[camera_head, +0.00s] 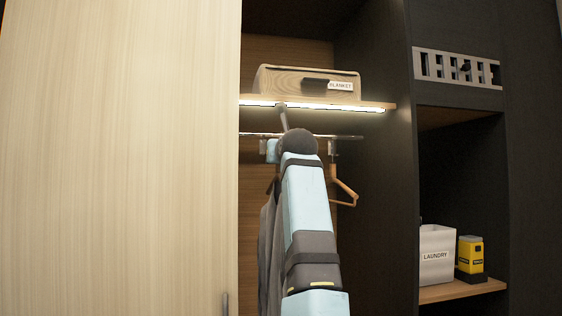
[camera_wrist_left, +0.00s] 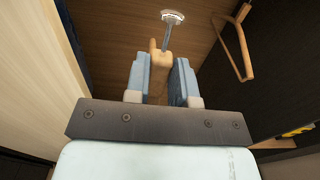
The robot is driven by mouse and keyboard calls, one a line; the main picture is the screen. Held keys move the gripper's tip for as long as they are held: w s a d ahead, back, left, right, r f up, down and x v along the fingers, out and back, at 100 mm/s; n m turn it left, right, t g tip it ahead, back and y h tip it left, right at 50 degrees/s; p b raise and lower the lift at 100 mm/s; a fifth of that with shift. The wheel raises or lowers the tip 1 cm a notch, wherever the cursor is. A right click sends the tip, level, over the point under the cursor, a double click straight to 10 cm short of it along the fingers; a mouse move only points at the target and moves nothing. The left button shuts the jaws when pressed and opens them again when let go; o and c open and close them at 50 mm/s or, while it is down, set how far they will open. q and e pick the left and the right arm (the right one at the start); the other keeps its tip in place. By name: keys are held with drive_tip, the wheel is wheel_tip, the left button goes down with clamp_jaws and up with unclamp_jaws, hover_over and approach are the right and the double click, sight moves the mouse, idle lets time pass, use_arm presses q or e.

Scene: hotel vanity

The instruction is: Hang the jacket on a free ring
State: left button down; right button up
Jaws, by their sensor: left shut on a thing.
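My left gripper (camera_wrist_left: 160,82) is shut on the wooden neck of a hanger (camera_wrist_left: 160,62) in the left wrist view. A metal pin (camera_wrist_left: 167,38) with a round, pale head rises from the neck. In the head view my light-blue left arm hides most of this gripper (camera_head: 272,151), which is just below the rail (camera_head: 349,137). The dark grey jacket (camera_head: 267,245) hangs down beside and behind the arm, partly hidden. A ring on the rail cannot be made out clearly. My right gripper is not in view.
An empty wooden hanger (camera_head: 343,186) hangs right of the arm. Above the rail is a lit shelf (camera_head: 380,105) with a blanket box (camera_head: 307,83). A pale door panel (camera_head: 120,150) closes the left side. A laundry box (camera_head: 437,270) and a yellow item (camera_head: 471,256) stand at right.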

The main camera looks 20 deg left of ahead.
use_arm(q)
drive_tip(key=shift+b+v, duration=0.65)
drive_tip(key=shift+v, duration=0.2)
drive_tip(key=shift+b+v, duration=0.75)
drive_tip(key=shift+v, duration=0.25)
drive_tip(key=shift+s+d+r+b, duration=0.1)
drive_tip(key=shift+s+d+b, duration=0.25)
drive_tip(key=shift+s+b, duration=0.15)
